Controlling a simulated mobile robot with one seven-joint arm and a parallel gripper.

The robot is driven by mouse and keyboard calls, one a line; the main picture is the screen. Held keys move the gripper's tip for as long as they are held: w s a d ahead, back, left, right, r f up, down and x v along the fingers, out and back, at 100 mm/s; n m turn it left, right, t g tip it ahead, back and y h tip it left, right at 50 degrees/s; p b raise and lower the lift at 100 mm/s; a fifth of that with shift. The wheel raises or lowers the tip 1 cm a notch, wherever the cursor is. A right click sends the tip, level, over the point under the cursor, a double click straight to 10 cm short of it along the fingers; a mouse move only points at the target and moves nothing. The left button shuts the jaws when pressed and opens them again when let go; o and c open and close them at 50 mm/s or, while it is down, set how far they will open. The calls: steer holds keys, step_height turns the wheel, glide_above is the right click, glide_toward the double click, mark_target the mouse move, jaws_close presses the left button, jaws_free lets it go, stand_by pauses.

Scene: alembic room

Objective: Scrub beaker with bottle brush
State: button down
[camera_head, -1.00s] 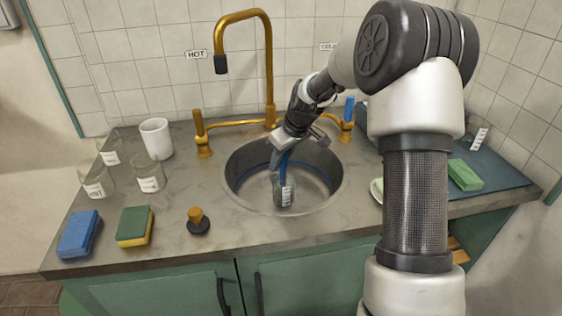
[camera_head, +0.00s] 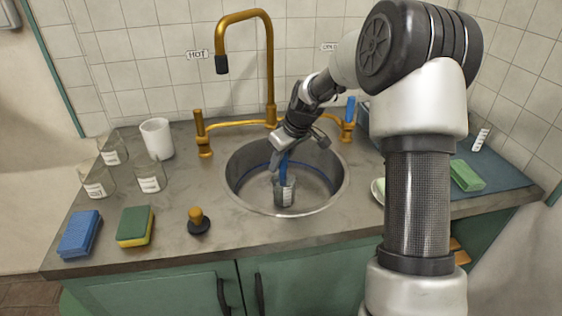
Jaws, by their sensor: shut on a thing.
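A small glass beaker (camera_head: 287,195) with a white label stands in the round steel sink (camera_head: 239,194). My gripper (camera_head: 285,150) is above the beaker and points down into the sink. It is shut on the blue handle of the bottle brush (camera_head: 283,162). The brush reaches down to the beaker, and its lower end appears to be inside the beaker's mouth. The bristles are hard to make out at this size.
A brass faucet (camera_head: 270,70) rises behind the sink, with a tap (camera_head: 202,134) at left. Several glass beakers (camera_head: 150,176), a white mug (camera_head: 157,138), two sponges (camera_head: 135,227) and a stopper (camera_head: 198,220) stand left. A green block (camera_head: 466,175) lies on the right mat.

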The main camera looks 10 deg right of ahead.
steer(key=shift+s+d, duration=0.15)
steer(key=shift+s, duration=0.25)
steer(key=shift+w+d+f, duration=0.15)
steer(key=shift+w+d, duration=0.2)
steer(key=shift+w+a, duration=0.2)
steer(key=shift+a, duration=0.3)
steer(key=shift+s+d+r, duration=0.1)
steer(key=shift+s+r, duration=0.1)
steer(key=shift+s, duration=0.4)
steer(key=shift+r, duration=0.1)
steer(key=shift+w+d+r+p, duration=0.1)
steer(key=shift+w+r+p, duration=0.1)
steer(key=shift+r+p, duration=2.3)
steer(key=shift+w+r+p, duration=0.2)
steer(key=shift+r+p, duration=1.35)
steer(key=shift+r, duration=1.9)
